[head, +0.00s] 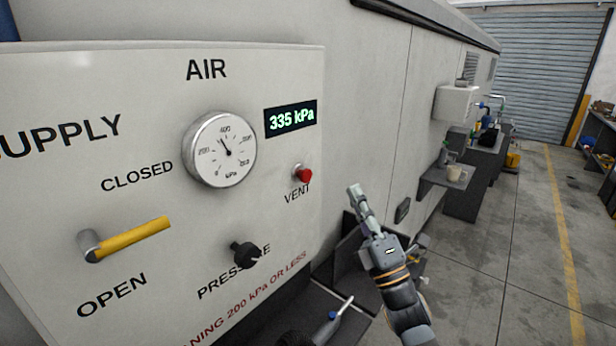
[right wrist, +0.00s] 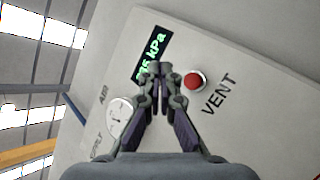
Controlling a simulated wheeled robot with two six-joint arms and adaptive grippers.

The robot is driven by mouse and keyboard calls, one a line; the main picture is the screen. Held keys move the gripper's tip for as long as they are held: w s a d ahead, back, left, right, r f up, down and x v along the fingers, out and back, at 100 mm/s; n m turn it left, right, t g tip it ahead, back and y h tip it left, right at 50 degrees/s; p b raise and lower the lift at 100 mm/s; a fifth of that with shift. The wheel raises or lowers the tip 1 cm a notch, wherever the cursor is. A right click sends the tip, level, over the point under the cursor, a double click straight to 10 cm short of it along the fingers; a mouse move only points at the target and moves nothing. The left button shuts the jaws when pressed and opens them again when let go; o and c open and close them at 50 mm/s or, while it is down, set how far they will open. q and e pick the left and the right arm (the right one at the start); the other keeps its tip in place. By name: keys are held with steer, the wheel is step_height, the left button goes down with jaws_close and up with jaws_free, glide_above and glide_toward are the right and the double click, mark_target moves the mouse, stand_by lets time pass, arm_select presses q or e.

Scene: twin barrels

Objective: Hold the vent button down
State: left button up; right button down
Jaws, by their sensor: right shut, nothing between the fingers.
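The red vent button (head: 304,176) is on the right side of the white air panel (head: 60,160), above the word VENT. It also shows in the right wrist view (right wrist: 193,81), just right of my fingertips. The digital display (head: 291,118) above it reads 335 kPa. My right gripper (head: 354,190) is shut and empty, to the right of the button in the head view and apart from it as far as I can tell. In the right wrist view its fingertips (right wrist: 160,70) lie over the picture of the display's lower end. My left gripper is not in view.
The panel also carries a round gauge (head: 220,150), a yellow supply lever (head: 140,238) and a black pressure knob (head: 245,254). A dark shelf (head: 355,248) juts from the wall below my right gripper. Open floor (head: 520,230) lies to the right.

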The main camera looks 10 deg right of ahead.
mark_target(304, 175)
steer(key=w+a+p, duration=0.5)
steer(key=w, duration=0.2)
steer(key=shift+a+p, duration=0.2)
steer(key=shift+p, duration=0.2)
steer(key=shift+s, duration=0.1)
stand_by(1.2)
steer(key=shift+w+a, duration=0.25)
steer(key=shift+w, duration=0.15)
